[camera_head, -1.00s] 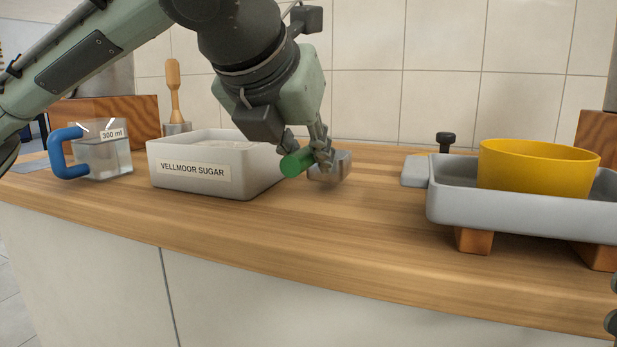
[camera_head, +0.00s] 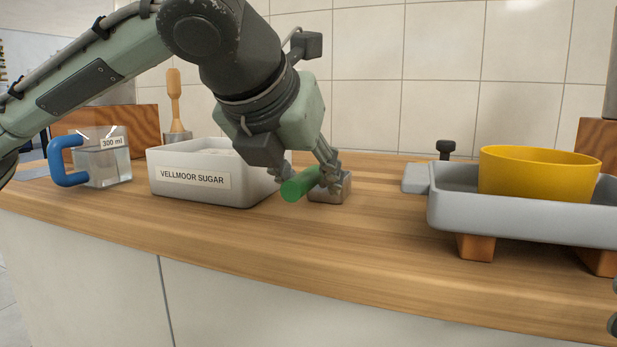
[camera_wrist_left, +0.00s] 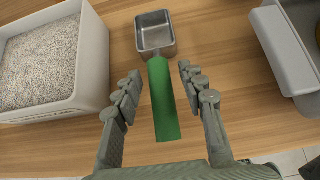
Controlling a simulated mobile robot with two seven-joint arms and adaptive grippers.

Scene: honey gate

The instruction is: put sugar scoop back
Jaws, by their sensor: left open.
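The sugar scoop has a green handle (camera_head: 300,184) and a square metal cup (camera_head: 331,188). It rests on the wooden counter just right of the white sugar bin (camera_head: 195,199), which is labelled VELLMOOR SUGAR. My left gripper (camera_head: 308,179) is open around the green handle. In the left wrist view the handle (camera_wrist_left: 163,100) lies between the two spread fingers of the gripper (camera_wrist_left: 158,95), with a gap on each side. The scoop's metal cup (camera_wrist_left: 156,33) points away and looks empty. The bin (camera_wrist_left: 78,95) in that view holds pale granular sugar. My right gripper is not clearly seen.
A measuring jug (camera_head: 103,165) with a blue handle stands left of the bin. A wooden-handled tool (camera_head: 174,100) stands behind it. At right, a grey tray (camera_head: 520,221) on wooden blocks holds a yellow bowl (camera_head: 535,174). The counter (camera_head: 385,215) between scoop and tray is clear.

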